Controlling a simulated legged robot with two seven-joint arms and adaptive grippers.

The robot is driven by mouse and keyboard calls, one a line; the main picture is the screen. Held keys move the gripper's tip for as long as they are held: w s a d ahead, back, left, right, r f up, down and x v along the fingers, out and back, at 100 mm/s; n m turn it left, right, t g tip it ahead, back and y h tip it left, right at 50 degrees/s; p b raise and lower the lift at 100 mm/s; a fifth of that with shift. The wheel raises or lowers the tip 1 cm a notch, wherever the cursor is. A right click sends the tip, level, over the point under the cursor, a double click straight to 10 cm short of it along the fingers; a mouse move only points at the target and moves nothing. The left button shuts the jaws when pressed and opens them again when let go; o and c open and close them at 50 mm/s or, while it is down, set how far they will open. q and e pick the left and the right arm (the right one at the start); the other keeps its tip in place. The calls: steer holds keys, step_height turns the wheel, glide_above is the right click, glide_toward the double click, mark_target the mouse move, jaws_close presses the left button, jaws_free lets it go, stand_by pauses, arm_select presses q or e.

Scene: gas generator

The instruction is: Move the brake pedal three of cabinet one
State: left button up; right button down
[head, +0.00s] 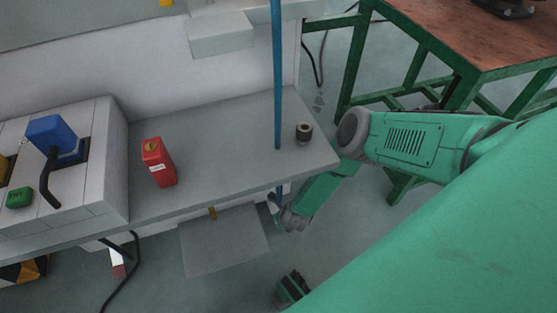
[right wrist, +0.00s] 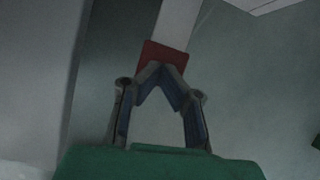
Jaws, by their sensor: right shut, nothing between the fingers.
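In the right wrist view, my right gripper (right wrist: 158,70) is shut, its fingertips together with nothing between them. A red pad (right wrist: 163,54) at the end of a pale bar lies just beyond the fingertips. It looks like a pedal, but I cannot tell its number or whether the fingertips touch it. In the head view, my right arm comes in from the right and bends down past the right end of the bench, where its fingers are not clear. A red and white piece (head: 117,262) shows below the bench at the left; I cannot tell if it is a pedal. My left gripper is not in view.
The grey bench (head: 225,135) carries a red canister (head: 158,162), a small dark cylinder (head: 304,132) and a box with a blue lever switch (head: 58,138). A blue pole (head: 277,75) rises through it. A grey panel (head: 225,241) sits below. A wooden-topped green table (head: 470,35) stands upper right.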

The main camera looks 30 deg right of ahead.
steer(key=shift+d+f, duration=0.1)
steer(key=shift+f, duration=0.25)
step_height(320, 180, down, 3)
steer(key=shift+r, duration=0.1)
steer(key=shift+f, duration=0.45)
steer(key=shift+s, duration=0.1)
